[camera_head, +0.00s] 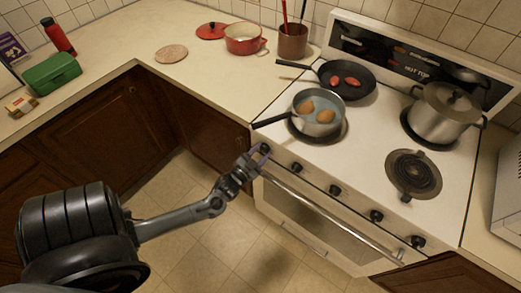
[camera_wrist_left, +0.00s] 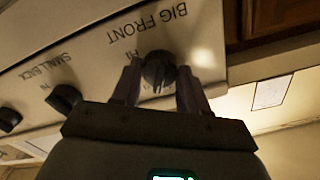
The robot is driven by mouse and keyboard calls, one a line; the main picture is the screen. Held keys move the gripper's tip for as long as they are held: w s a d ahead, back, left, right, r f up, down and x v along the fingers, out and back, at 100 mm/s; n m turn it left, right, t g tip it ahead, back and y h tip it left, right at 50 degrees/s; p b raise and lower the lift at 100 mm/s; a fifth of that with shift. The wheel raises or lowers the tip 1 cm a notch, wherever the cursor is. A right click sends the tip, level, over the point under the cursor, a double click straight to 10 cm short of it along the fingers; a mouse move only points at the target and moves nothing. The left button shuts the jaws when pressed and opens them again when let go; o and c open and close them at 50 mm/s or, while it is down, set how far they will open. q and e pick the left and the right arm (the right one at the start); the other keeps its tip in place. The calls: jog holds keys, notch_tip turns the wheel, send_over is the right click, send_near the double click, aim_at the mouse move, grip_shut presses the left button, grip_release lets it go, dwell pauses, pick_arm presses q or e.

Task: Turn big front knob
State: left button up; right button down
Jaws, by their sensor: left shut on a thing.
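The big front knob (camera_wrist_left: 158,67) is a dark round knob on the white stove's front panel, beside the printed words "BIG FRONT". It also shows in the head view (camera_head: 265,147) as the leftmost knob of the row. My left gripper (camera_head: 259,157) reaches it from the front left. In the left wrist view, the fingers of this gripper (camera_wrist_left: 158,78) stand on either side of the knob and are shut on it. The fingers hide part of the knob's sides. My right gripper is not in view.
Another knob (camera_wrist_left: 63,98), labelled small back, sits beside it. The oven door handle (camera_head: 333,219) runs below the knob row. A saucepan (camera_head: 318,112) with brown items stands on the front left burner, its handle (camera_head: 271,121) jutting left above the knob. Open floor lies in front.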

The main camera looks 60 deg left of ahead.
pick_arm(q)
jog(key=shift+m, duration=0.6)
jog(key=o, duration=1.1)
jog(key=shift+c, duration=0.2)
